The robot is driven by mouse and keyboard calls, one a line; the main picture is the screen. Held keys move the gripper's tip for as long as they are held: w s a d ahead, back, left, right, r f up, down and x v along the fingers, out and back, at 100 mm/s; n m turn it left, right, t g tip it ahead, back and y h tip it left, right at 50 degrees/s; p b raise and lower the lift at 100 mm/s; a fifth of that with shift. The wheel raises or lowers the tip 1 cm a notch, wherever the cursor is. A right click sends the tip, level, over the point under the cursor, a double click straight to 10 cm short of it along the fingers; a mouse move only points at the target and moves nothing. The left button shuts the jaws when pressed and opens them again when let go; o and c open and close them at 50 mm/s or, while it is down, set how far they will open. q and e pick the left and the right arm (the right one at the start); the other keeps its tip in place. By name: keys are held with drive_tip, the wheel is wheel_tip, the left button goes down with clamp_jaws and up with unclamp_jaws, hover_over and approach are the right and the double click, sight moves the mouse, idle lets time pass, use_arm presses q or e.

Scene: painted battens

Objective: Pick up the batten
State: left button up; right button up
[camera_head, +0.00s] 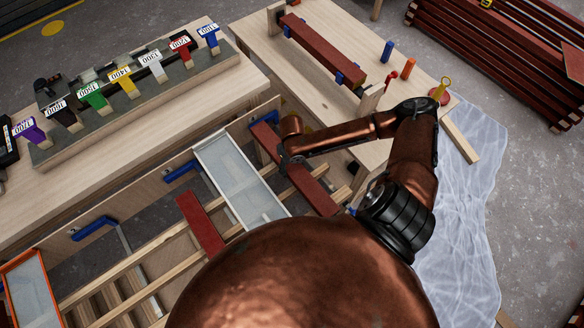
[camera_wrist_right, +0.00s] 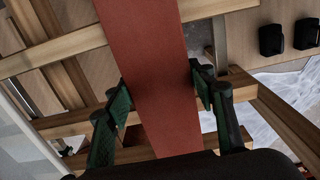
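The red-brown batten (camera_head: 314,190) lies slanting across the light wooden rails in the middle of the head view. My right arm reaches over it from the right, and my right gripper (camera_head: 288,158) is at its upper part. In the right wrist view the batten (camera_wrist_right: 158,70) runs between the two green-padded fingers of my right gripper (camera_wrist_right: 161,98). One finger stands along each long side, close to the edges. Whether the pads press on the wood cannot be told. My left gripper is not in view.
A second, shorter red batten (camera_head: 201,222) lies to the left, with a white-grey tray (camera_head: 238,178) between. A bench holds a row of coloured numbered blocks (camera_head: 122,82). Another red bar (camera_head: 322,48) stands on the far table. Rumpled clear sheeting (camera_head: 468,215) covers floor at right.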

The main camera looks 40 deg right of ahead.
sight(292, 165)
clamp_jaws()
idle(0.4)
drive_tip(key=shift+r, duration=0.1)
wheel_tip(292, 165, up, 9)
drive_tip(key=shift+w+f+p, duration=0.1)
drive_tip(key=shift+f+p, duration=0.1)
drive_tip(key=shift+p, duration=1)
drive_tip(key=shift+r, duration=0.7)
